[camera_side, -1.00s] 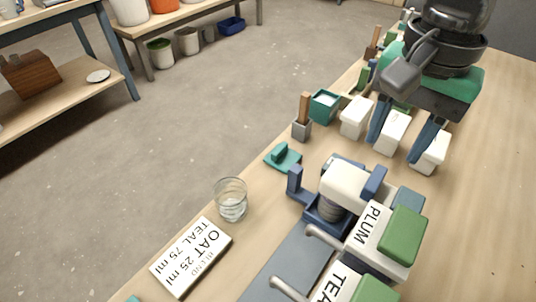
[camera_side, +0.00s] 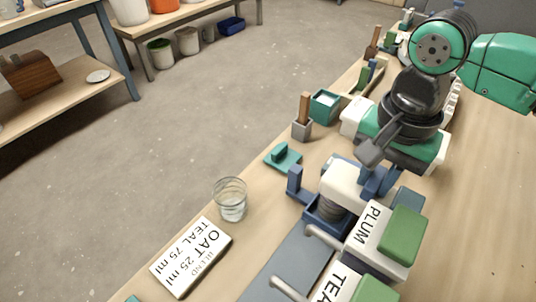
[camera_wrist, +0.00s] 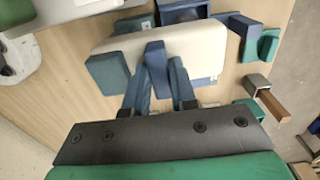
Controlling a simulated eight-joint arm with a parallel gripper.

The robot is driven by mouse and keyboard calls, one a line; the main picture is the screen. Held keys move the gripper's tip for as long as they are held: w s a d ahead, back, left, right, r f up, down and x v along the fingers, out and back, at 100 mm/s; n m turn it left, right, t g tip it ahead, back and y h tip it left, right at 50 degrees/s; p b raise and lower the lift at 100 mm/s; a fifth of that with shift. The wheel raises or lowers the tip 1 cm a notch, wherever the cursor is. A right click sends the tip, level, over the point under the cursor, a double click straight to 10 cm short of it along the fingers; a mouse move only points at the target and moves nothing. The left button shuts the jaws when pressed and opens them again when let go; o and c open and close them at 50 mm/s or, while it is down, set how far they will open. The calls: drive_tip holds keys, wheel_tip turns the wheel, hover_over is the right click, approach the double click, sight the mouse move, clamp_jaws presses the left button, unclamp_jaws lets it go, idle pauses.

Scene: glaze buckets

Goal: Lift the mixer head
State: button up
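The mixer has a cream head (camera_side: 345,182) with a blue lever handle and a blue base (camera_side: 322,215). It stands on the bench in the side view, its head lowered over a dark ribbed container. In the wrist view the cream head (camera_wrist: 195,48) lies crosswise below my gripper (camera_wrist: 160,72). The blue handle (camera_wrist: 155,58) stands between my two blue fingers, with a narrow gap on either side. My gripper (camera_side: 376,182) is open at the head in the side view; my wrist and the fingers partly hide the handle there.
White containers (camera_side: 353,115) stand behind. The bench at right is clear.

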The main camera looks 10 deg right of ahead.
clamp_jaws()
drive_tip(key=shift+r, duration=3)
drive_tip(key=o, duration=0.5)
unclamp_jaws()
wheel_tip(320, 180, up, 7)
